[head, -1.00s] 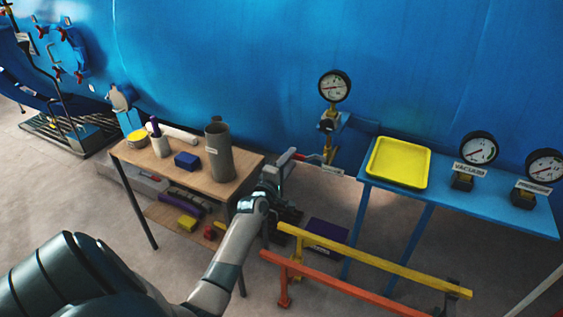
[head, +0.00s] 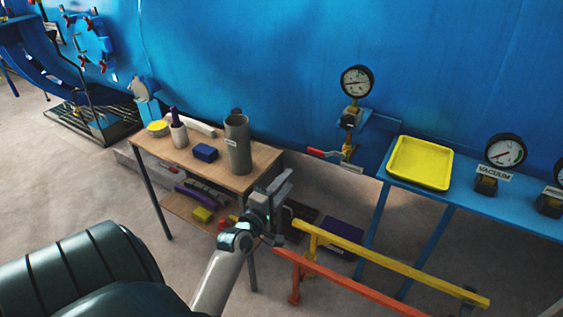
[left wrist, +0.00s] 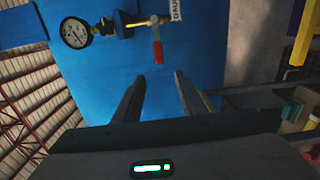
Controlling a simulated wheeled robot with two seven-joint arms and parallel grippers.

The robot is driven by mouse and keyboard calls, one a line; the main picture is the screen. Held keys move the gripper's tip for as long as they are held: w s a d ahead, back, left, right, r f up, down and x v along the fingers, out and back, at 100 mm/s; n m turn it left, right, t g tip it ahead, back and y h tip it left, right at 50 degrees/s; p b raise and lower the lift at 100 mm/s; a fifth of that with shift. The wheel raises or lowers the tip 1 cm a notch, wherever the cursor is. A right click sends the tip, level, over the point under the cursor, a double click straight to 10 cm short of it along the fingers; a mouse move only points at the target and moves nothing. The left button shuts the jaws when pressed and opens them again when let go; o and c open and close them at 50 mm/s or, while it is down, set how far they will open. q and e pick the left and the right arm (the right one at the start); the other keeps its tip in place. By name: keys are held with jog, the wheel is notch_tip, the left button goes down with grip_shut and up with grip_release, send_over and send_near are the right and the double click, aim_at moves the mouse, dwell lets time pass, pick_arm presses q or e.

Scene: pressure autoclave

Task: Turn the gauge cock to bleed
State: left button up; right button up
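The gauge cock is a brass valve (head: 349,148) below a round dial gauge (head: 357,82) on the blue vessel. Its red lever (head: 319,153) points left in the head view. In the left wrist view the red lever (left wrist: 158,50) hangs from the brass body (left wrist: 148,20), beside the gauge (left wrist: 75,33), with a partly cut-off label. My left gripper (head: 284,186) is below and left of the lever, apart from it. In the left wrist view its fingers (left wrist: 160,78) are open and empty, with the lever beyond the gap. My right gripper is not in view.
A wooden table (head: 262,160) with a grey cylinder (head: 237,145) stands left of the cock. A blue bench (head: 470,195) with a yellow tray (head: 420,163) and a vacuum gauge (head: 505,151) is at right. Yellow (head: 400,262) and orange (head: 345,286) rails stand low in front.

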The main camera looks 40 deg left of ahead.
pick_arm(q)
jog(key=shift+v, duration=0.95)
jog(key=s+d+f+m+g+h, duration=0.15)
jog(key=d+f+m, duration=0.3)
jog(key=f, duration=0.65)
jog(key=s+d+f+m+g+h, duration=0.1)
jog(key=d+f+m+g, duration=0.3)
jog(key=f, duration=0.6)
jog(key=s+d+f+m+h, duration=0.1)
jog(key=s+d+f+m, duration=0.1)
jog(key=d+f, duration=0.65)
jog(key=s+d+f+m+g+h, duration=0.1)
jog(key=s+d+f+m, duration=0.3)
jog(key=s+f, duration=0.4)
jog(key=s+d+f+m+g, duration=0.2)
jog(key=s+d+f+m, duration=0.2)
jog(key=s+f, duration=0.3)
jog(key=s+d+f+m+g+h, duration=0.1)
jog(key=s+d+f+m, duration=0.3)
jog(key=s+f, duration=0.4)
jog(key=shift+s+d+f+m+g+h, duration=0.35)
jog(key=shift+f+m+g, duration=0.25)
jog(key=shift+f, duration=0.25)
jog(key=shift+a, duration=0.1)
